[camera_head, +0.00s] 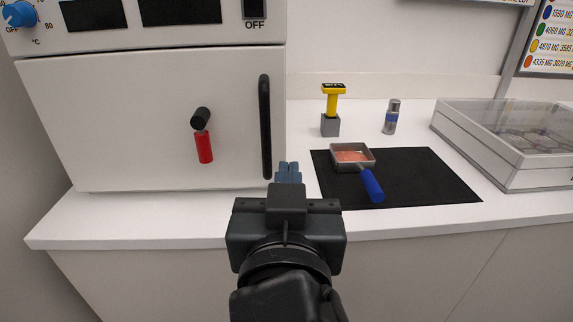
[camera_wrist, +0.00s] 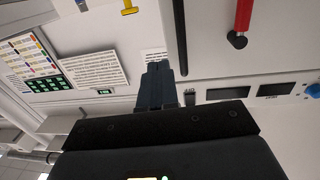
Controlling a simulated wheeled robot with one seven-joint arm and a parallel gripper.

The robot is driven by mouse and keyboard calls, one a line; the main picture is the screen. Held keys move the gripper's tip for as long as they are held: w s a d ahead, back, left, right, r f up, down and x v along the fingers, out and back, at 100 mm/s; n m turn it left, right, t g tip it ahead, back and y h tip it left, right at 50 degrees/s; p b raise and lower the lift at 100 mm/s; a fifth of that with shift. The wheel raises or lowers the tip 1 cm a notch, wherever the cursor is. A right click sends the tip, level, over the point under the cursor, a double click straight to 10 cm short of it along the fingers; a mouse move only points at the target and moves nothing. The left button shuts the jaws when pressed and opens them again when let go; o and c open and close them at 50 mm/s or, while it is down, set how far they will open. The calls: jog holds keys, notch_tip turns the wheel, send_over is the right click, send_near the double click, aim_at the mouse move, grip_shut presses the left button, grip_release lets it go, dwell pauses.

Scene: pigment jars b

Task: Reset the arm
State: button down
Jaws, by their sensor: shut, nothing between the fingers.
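My gripper (camera_head: 289,170) is in front of the counter's front edge, just right of the oven door, with its blue fingers together and nothing between them. In the wrist view my gripper (camera_wrist: 157,70) also shows with its fingers together. The wrist picture is upside down or turned, with the oven's black handle and red lever at the top.
The white oven (camera_head: 130,125) with a black handle (camera_head: 265,127) and red lever (camera_head: 204,147) fills the left. A black mat (camera_head: 425,177) holds a blue-handled metal pan (camera_head: 372,186). Behind are a yellow-handled tool (camera_head: 334,101), a jar (camera_head: 391,117) and a clear-lidded case (camera_head: 480,135).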

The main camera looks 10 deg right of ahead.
jog(key=s+d+f+n+g+y, duration=0.1)
jog(key=s+d+f, duration=0.25)
jog(key=f, duration=0.25)
jog(key=s+d+f+n+g+y+p, duration=0.1)
jog(key=s+d+f+n+y, duration=0.1)
jog(key=s+f, duration=0.3)
jog(key=s+d+f+n+y, duration=0.1)
jog(key=s+d+f, duration=0.25)
jog(key=f, duration=0.25)
jog(key=s+d+m, duration=0.1)
jog(key=s+d, duration=0.2)
jog(key=s, duration=0.4)
jog(key=s+d+h+p, duration=0.1)
jog(key=s+d, duration=0.2)
jog(key=s, duration=0.3)
jog(key=s+d+m+g, duration=0.1)
jog(key=s+d, duration=0.2)
jog(key=s, duration=0.4)
jog(key=shift+s+r+m+h, duration=0.3)
jog(key=shift+s+r+h, duration=0.05)
jog(key=shift+h, duration=0.05)
